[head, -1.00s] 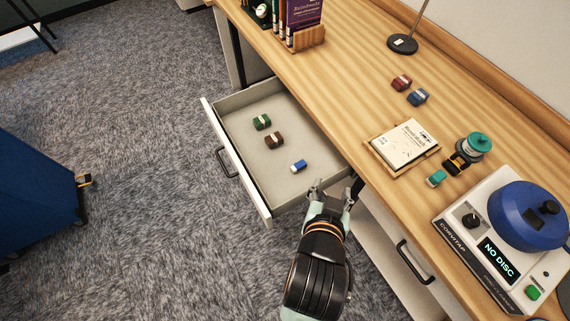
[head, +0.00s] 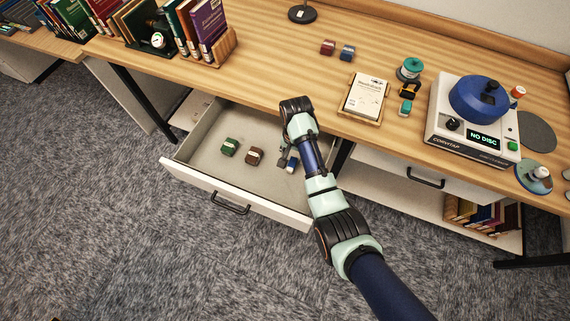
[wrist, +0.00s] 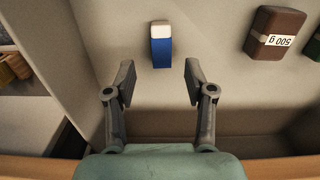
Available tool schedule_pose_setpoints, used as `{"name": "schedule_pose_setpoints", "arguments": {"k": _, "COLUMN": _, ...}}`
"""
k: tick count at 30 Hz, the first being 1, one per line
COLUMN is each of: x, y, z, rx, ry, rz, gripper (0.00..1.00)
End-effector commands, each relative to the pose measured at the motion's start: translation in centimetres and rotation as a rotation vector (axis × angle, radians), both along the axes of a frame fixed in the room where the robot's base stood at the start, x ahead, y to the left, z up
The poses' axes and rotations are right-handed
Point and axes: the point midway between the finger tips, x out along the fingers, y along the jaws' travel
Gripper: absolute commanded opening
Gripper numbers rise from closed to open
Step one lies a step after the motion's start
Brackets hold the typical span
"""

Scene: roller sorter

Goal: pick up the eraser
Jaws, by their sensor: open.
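The eraser (head: 291,167), blue with a white end, lies on the floor of the open drawer (head: 262,197). In the wrist view the eraser (wrist: 161,47) is upright in the picture, just beyond my fingertips and roughly centred between them. My gripper (wrist: 159,76) is open and empty, with one finger to each side of the eraser's line. In the head view my gripper (head: 284,156) reaches into the drawer near the eraser, and my arm partly covers that area.
A brown 500 g weight (wrist: 273,33) sits to the right of the eraser in the wrist view. A green block (head: 229,147) and the brown weight (head: 254,157) lie left of it in the head view. The desk edge overhangs the drawer's back.

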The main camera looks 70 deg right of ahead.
Motion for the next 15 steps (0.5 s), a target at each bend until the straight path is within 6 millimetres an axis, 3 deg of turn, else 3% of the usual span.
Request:
{"name": "schedule_pose_setpoints", "arguments": {"k": 5, "x": 0.0, "y": 0.0, "z": -0.9, "rx": -0.001, "ry": -0.001, "rz": 0.002, "gripper": 0.54}}
{"name": "schedule_pose_setpoints", "arguments": {"k": 12, "x": -0.1, "y": 0.1, "z": -5.1, "rx": 0.000, "ry": 0.000, "rz": 0.002, "gripper": 0.54}}
{"name": "schedule_pose_setpoints", "arguments": {"k": 15, "x": 0.0, "y": 0.1, "z": -5.5, "rx": -0.003, "ry": -0.002, "rz": 0.003, "gripper": 0.54}}
